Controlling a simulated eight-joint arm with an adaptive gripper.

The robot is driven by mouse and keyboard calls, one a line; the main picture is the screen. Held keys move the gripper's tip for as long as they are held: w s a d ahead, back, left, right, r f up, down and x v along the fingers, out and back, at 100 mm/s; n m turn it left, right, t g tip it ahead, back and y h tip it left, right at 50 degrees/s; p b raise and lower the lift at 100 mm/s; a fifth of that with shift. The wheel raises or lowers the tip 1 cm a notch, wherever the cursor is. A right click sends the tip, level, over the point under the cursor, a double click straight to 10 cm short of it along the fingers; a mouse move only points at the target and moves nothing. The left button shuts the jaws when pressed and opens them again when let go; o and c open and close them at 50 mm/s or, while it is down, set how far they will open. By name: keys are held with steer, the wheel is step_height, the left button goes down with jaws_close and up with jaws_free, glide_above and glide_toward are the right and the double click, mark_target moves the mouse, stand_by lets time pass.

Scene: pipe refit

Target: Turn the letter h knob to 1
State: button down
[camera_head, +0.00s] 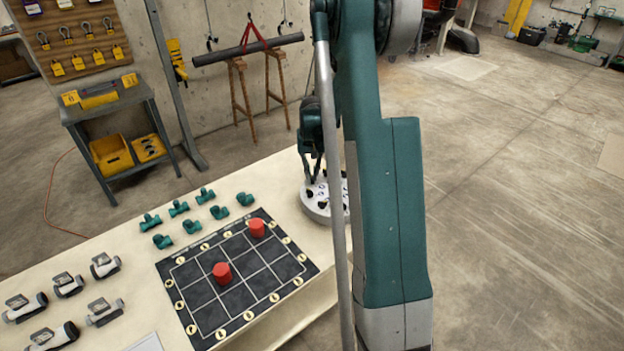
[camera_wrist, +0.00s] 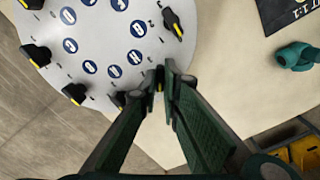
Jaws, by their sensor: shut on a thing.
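A round pale grey panel (camera_wrist: 105,50) carries blue discs with letters, and black knobs with yellow marks stand around its rim. The disc nearest my fingertips (camera_wrist: 134,57) seems to read H, though it is small and tilted. My gripper (camera_wrist: 160,80) is closed at the rim by this disc, on a black knob (camera_wrist: 159,72) that is mostly hidden between the fingertips. Its pointer and number marks cannot be read. In the head view the panel (camera_head: 313,207) sits at the table's far end, partly behind my arm, with my gripper (camera_head: 318,180) over it.
Green pipe fittings (camera_head: 193,226) and a black grid board (camera_head: 205,310) with two red cylinders (camera_head: 222,273) lie nearby on the table. Grey fittings (camera_head: 104,312) are at left.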

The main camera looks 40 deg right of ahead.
mark_target(312, 177)
steer(key=m+b, duration=0.2)
steer(key=m, duration=0.2)
steer(key=shift+m, duration=0.4)
steer(key=c, duration=2.6)
jaws_free()
steer(key=shift+o, duration=0.2)
steer(key=shift+r, duration=0.15)
step_height(312, 177, up, 12)
